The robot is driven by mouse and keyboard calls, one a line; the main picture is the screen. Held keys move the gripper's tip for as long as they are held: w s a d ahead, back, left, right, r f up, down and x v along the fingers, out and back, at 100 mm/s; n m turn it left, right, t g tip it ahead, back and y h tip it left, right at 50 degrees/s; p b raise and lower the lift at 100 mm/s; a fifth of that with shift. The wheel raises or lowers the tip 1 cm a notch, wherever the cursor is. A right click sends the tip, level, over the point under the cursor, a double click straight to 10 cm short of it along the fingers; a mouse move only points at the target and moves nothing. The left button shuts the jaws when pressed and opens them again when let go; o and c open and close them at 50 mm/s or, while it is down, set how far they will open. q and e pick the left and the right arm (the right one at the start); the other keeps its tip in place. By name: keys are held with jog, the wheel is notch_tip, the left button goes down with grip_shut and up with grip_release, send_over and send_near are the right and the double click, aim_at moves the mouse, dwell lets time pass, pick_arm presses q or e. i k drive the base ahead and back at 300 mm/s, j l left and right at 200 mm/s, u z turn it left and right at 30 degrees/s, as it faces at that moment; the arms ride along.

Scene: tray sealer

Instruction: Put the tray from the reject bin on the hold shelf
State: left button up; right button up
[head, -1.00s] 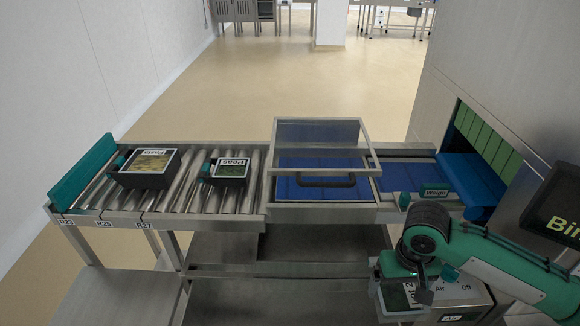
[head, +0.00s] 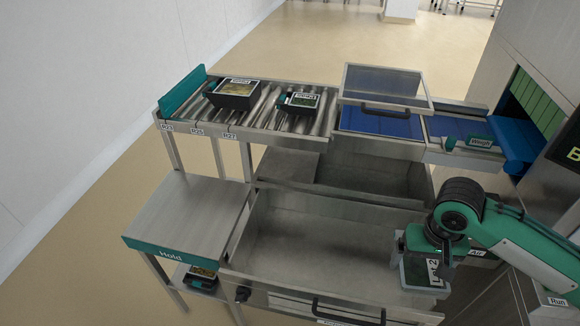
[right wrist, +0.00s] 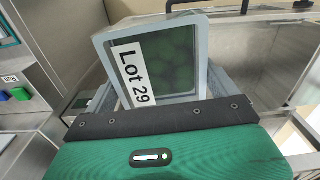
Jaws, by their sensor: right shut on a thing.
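My right gripper (head: 432,255) is shut on a clear-topped grey tray (head: 428,273) and holds it tilted at the right end of a steel bin. In the right wrist view the tray (right wrist: 203,70) shows green contents and a white label reading "Lot 29". The hold shelf (head: 190,215) is a bare steel top with a teal "Hold" edge, at the left of the bin. The open steel bin (head: 310,240), whose inside looks empty, has a black front handle; its name cannot be read. My left gripper is not in view.
A roller conveyor (head: 268,115) behind carries two dark labelled trays (head: 234,93). A raised clear lid (head: 385,85) stands over a blue belt. Another tray (head: 202,276) sits below the hold shelf.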

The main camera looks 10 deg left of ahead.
aim_at(187, 215)
jog(key=i+j+u, duration=0.15)
jog(key=u, duration=1.3)
jog(key=i+l+u, duration=0.15)
jog(key=i, duration=0.7)
